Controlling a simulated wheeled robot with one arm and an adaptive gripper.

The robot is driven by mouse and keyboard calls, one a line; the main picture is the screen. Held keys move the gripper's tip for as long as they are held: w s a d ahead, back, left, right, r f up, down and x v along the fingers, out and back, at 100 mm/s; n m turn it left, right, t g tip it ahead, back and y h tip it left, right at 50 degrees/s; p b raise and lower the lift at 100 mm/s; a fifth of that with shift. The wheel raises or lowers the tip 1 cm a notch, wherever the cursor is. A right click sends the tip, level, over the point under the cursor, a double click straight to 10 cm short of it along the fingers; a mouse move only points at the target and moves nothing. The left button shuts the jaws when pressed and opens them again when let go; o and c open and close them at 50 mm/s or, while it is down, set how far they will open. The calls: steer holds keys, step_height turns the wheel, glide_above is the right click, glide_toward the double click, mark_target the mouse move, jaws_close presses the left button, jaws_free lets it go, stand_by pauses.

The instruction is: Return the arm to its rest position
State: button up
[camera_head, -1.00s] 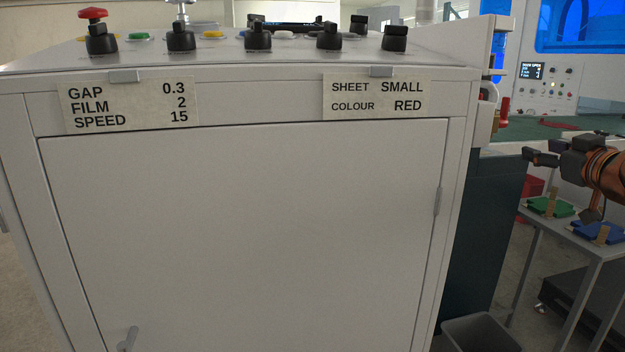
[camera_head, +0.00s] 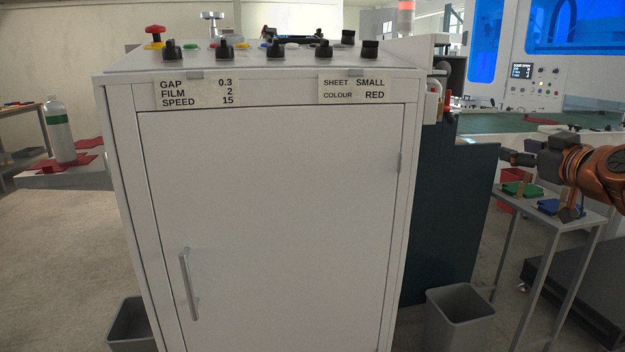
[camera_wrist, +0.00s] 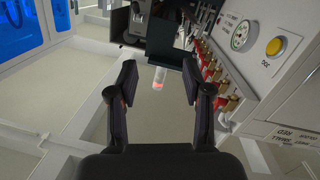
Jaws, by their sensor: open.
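My arm reaches in from the right edge of the head view, its orange and dark links bent above a small table. My gripper (camera_head: 520,158) is at the left end of the arm, apart from the white cabinet (camera_head: 270,220). In the wrist view my gripper (camera_wrist: 160,92) has its two dark fingers spread wide with nothing between them.
A small table (camera_head: 590,219) holds green sheets (camera_head: 523,189) and blue sheets (camera_head: 550,207). Grey bins stand right (camera_head: 460,318) and left (camera_head: 130,325) of the cabinet. Knobs (camera_head: 276,50) line its top. A bottle (camera_head: 60,130) stands at left. Floor at left is clear.

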steer(key=s+a+f+n+g+y+p, duration=0.1)
steer(key=s+a+g+p, duration=0.25)
steer(key=a, duration=0.55)
steer(key=s+a+g+y+p, duration=0.1)
steer(key=s+a+g+p, duration=0.1)
steer(key=a+p, duration=0.45)
steer(key=s+a+f+n+g+y+p, duration=0.1)
steer(key=s+a+g+y+p, duration=0.15)
steer(key=a, duration=0.75)
steer(key=s+a+f+m+g+h+p, duration=0.1)
steer(key=s+a+f+g+p, duration=0.2)
steer(key=s, duration=0.4)
steer(key=s+a+f+m+g+h+p, duration=0.1)
steer(key=s+g+h+p, duration=0.15)
steer(key=s+p, duration=0.35)
steer(key=s+d+f+m+g+h+p, duration=0.1)
steer(key=s+d+m+g+p, duration=0.2)
steer(key=s, duration=1.2)
steer(key=g+p, duration=0.2)
steer(key=shift+s+d+f+h+p, duration=0.15)
steer(key=shift+d+f+h+p, duration=0.05)
steer(key=shift+f+h+p, duration=0.15)
